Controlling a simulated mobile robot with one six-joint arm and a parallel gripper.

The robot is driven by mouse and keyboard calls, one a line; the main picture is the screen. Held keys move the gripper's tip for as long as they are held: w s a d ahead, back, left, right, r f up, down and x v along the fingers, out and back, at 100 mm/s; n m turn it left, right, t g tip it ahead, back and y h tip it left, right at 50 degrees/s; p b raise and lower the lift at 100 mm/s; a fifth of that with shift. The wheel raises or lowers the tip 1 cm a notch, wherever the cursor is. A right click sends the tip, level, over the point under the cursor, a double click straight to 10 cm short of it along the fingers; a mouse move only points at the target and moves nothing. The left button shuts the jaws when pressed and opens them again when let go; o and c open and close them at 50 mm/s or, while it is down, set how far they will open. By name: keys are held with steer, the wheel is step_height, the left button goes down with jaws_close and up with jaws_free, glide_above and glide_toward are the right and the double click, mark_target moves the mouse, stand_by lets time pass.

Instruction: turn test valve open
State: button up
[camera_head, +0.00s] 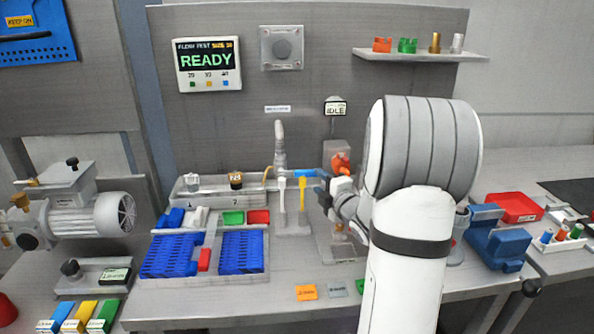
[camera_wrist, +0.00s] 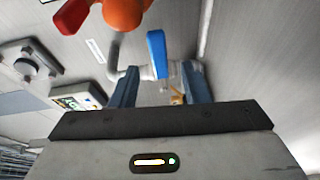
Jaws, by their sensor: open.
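A blue lever handle (camera_wrist: 157,52), which looks like the test valve's, stands between the two fingers of my gripper (camera_wrist: 160,85) in the wrist view. The fingers are apart, one on each side of it; I cannot tell whether either touches it. A pale pipe fitting shows behind the handle. In the head view the blue handle (camera_head: 308,172) is right of the upright grey spout (camera_head: 280,150), and my gripper (camera_head: 326,186) reaches it from the right. My arm hides part of the valve area.
An orange-red part (camera_head: 340,164) is close beside my gripper; an orange ball (camera_wrist: 122,12) shows in the wrist view. White and yellow upright pieces (camera_head: 302,192) stand below the spout. The wall display (camera_head: 208,62) reads READY; a small sign (camera_head: 335,108) reads IDLE. Blue racks (camera_head: 241,254) lie left.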

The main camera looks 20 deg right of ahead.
mark_target(312, 174)
steer(key=shift+w+d+f+n+t+y, duration=0.15)
steer(key=shift+w+d+n+t+y, duration=0.15)
steer(key=shift+n, duration=0.2)
steer(key=w, duration=0.5)
steer(key=w+a+p, duration=0.1)
steer(key=w, duration=0.1)
steer(key=shift+w, duration=0.35)
steer(key=shift+c, duration=0.5)
jaws_close()
